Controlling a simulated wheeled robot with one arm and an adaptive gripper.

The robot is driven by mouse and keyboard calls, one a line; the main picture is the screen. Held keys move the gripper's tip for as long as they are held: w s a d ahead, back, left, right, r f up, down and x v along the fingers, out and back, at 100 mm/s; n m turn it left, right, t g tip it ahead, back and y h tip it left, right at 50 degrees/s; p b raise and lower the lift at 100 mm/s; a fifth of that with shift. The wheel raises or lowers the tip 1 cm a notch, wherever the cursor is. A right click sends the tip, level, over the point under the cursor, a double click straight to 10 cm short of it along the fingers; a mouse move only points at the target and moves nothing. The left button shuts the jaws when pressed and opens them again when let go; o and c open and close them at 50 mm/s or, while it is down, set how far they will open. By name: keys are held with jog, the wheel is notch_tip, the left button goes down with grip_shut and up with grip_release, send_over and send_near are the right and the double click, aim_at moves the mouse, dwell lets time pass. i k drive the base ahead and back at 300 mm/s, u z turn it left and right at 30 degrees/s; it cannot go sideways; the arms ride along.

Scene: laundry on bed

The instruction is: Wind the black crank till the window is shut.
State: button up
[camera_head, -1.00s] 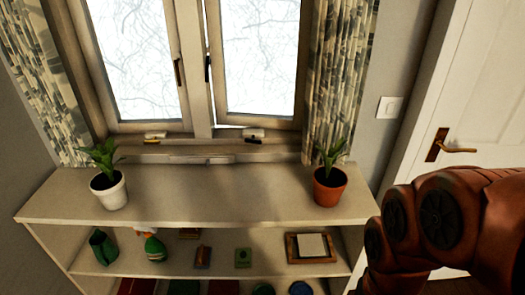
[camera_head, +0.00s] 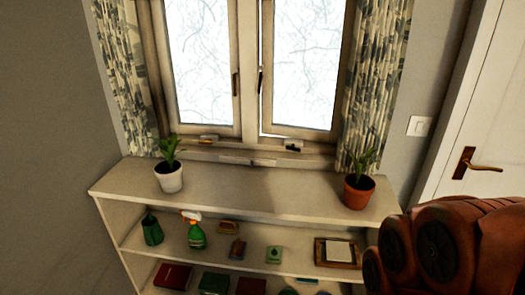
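The window has two sashes above a shelf. The right sash (camera_head: 303,62) stands slightly ajar, with a thin gap along its left side. The left sash (camera_head: 203,62) looks shut. The black crank (camera_head: 293,148) is small and sits on a white mount on the sill below the right sash. A second crank (camera_head: 209,139), with a light brown handle, sits below the left sash. My gripper is out of view. Only reddish-brown links of my arm show at the lower right, well apart from the cranks.
A shelf unit (camera_head: 262,196) stands under the window. A white-potted plant (camera_head: 169,179) and an orange-potted plant (camera_head: 358,191) stand on its top, with clear room between. Curtains (camera_head: 374,85) hang at both sides. A white door (camera_head: 492,130) is at the right.

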aim_at(293, 149)
jog(key=u, duration=0.5)
jog(key=i, duration=1.5)
jog(key=z, duration=2.65)
jog(key=k, duration=1.1)
jog(key=u, duration=1.95)
